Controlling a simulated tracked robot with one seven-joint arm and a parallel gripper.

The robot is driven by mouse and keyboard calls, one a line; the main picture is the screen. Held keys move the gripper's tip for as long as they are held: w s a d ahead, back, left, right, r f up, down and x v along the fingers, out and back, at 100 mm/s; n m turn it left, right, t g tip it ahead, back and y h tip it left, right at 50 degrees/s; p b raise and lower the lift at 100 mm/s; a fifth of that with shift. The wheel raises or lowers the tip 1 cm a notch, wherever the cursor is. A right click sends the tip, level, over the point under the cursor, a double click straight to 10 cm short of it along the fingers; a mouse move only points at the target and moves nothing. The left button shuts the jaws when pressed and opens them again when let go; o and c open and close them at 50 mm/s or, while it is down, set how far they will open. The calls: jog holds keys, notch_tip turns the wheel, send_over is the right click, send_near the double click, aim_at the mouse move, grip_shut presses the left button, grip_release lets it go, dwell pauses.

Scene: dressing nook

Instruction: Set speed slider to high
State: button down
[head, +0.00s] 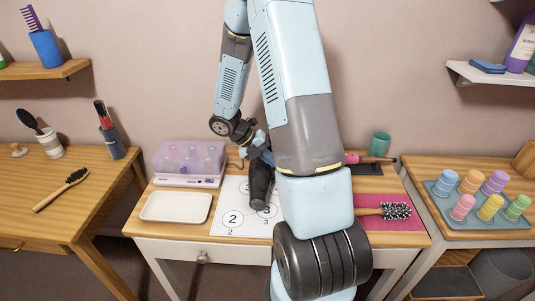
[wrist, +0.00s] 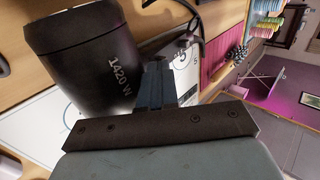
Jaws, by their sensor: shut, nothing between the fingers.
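A black hair dryer (head: 261,186) stands on the white numbered mat (head: 228,222) on the middle table. In the wrist view its dark body (wrist: 85,62), marked "1420 W", fills the upper left. The speed slider cannot be made out in either view. My gripper (head: 264,155) is close to the upper part of the dryer in the head view, partly hidden by my own arm. In the wrist view the blue fingers of my gripper (wrist: 157,82) are together and empty, just right of the dryer body. I cannot tell whether they touch it.
A cream tray (head: 153,207) and a purple-lidded case (head: 189,160) stand left of the mat. A round brush (head: 395,211) lies on a pink mat (head: 404,226) at right. A pink-handled styling tool (head: 368,158) and a green cup (head: 380,144) are behind it.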

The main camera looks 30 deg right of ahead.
dwell(0.3)
jog(key=shift+s+d+f, duration=0.15)
jog(key=shift+s+d, duration=0.25)
jog(key=shift+d, duration=0.2)
jog(key=shift+s+d+f, duration=0.1)
jog(key=shift+s+d, duration=0.25)
jog(key=shift+d, duration=0.2)
